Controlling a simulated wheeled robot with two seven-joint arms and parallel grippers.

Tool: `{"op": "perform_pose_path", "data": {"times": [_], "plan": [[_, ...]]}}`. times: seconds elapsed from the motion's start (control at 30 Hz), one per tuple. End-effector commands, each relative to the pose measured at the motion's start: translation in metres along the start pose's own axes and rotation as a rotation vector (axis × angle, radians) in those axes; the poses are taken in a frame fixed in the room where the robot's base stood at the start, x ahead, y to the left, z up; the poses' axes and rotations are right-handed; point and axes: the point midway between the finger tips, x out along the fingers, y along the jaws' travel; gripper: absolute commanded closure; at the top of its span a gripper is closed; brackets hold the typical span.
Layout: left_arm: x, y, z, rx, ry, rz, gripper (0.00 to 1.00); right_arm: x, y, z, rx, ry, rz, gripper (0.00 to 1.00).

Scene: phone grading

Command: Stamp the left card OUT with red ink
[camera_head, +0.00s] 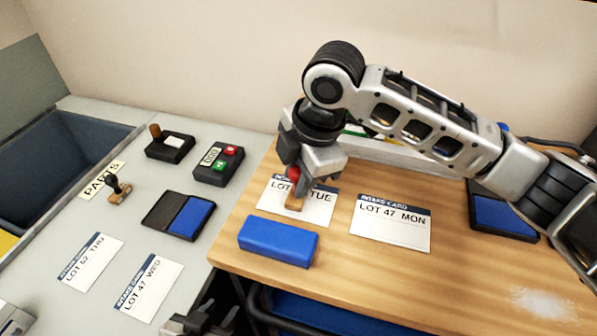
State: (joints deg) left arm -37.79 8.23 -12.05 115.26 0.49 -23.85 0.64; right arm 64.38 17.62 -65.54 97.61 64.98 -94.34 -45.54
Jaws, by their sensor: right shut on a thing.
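On the wooden table lie two white cards with dark blue headers: the left one (321,209) reads "LOT … TUE", the right one (391,224) reads "LOT 47 MON". My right gripper (294,176) is shut on a stamp with a red handle and a wooden foot (295,204). The gripper hides part of that card. No stamp mark shows on either card. My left gripper (203,320) is partly in view at the bottom edge, low and away from the cards.
A blue block (278,241) lies just in front of the TUE card. Blue ink pads stand on the grey counter (186,215) and at the table's right (503,214). The counter also holds a black-knobbed stamp (118,190), a button box (218,163) and two cards.

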Motion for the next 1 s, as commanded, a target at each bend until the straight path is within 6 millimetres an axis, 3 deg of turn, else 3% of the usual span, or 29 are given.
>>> {"op": "perform_pose_path", "data": {"times": [0.47,1.0], "plan": [[-0.001,-0.001,-0.002,0.004,0.003,-0.001,0.64,0.0,-0.001,0.0,0.001,-0.001,-0.004,0.88],[-0.022,0.001,-0.03,0.0,0.002,0.0,0.64,-0.034,0.006,-0.005,0.0,0.0,-0.001,0.88]]}}
